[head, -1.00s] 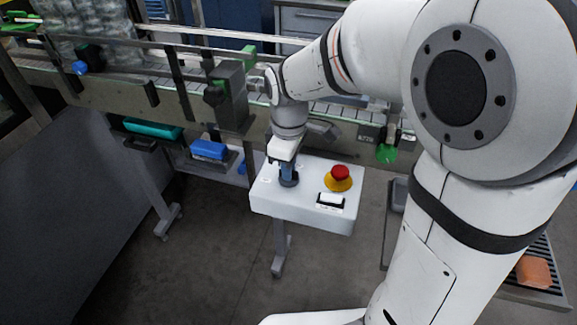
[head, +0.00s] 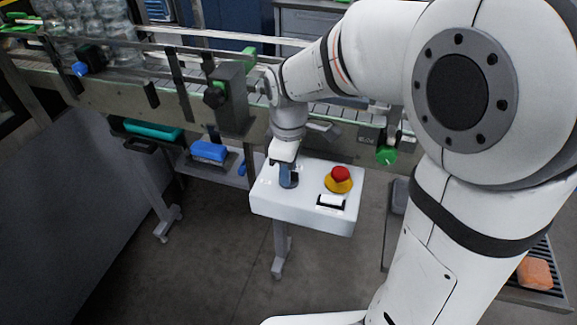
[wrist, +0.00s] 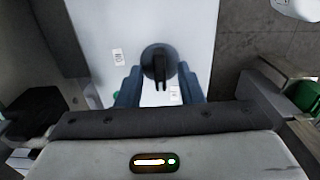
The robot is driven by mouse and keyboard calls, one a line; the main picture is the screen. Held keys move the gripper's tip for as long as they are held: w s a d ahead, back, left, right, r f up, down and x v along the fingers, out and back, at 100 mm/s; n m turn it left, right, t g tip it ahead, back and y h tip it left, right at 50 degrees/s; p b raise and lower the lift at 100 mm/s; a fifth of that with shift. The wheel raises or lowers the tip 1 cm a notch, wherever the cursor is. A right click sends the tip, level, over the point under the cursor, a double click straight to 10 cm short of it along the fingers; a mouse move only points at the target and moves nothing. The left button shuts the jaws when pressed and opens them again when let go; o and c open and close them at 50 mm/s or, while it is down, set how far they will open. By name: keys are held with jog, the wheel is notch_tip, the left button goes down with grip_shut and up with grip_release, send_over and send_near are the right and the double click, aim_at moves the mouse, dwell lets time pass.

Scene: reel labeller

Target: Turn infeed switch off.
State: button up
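The infeed switch (wrist: 160,66) is a dark round rotary knob with a black grip bar, seen in the wrist view. The bar points roughly up and down in that picture. The switch sits on a white control box (head: 262,196). My gripper (head: 288,184) is over the left part of this box in the head view and mostly hides the switch there. In the wrist view the blue fingers of my gripper (wrist: 159,75) are apart, one on each side of the knob. A gap shows between the fingers and the grip bar. Whether the fingertips touch the knob's round base is unclear.
A red emergency button on a yellow base (head: 339,178) and a white rocker switch (head: 331,201) are on the same box, right of my gripper. Small labels (wrist: 118,57) lie beside the knob. A conveyor (head: 110,90) runs behind the box.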

notch_tip(320, 180, up, 8)
jog(key=shift+f+b, duration=0.1)
jog(key=shift+b, duration=0.2)
dwell(0.3)
jog(key=shift+d, duration=0.1)
jog(key=s+d+f+m+t, duration=0.3)
jog(key=s+d+m, duration=0.9)
jog(key=m, duration=0.2)
jog(key=shift+s+d, duration=0.15)
jog(key=shift+s, duration=0.1)
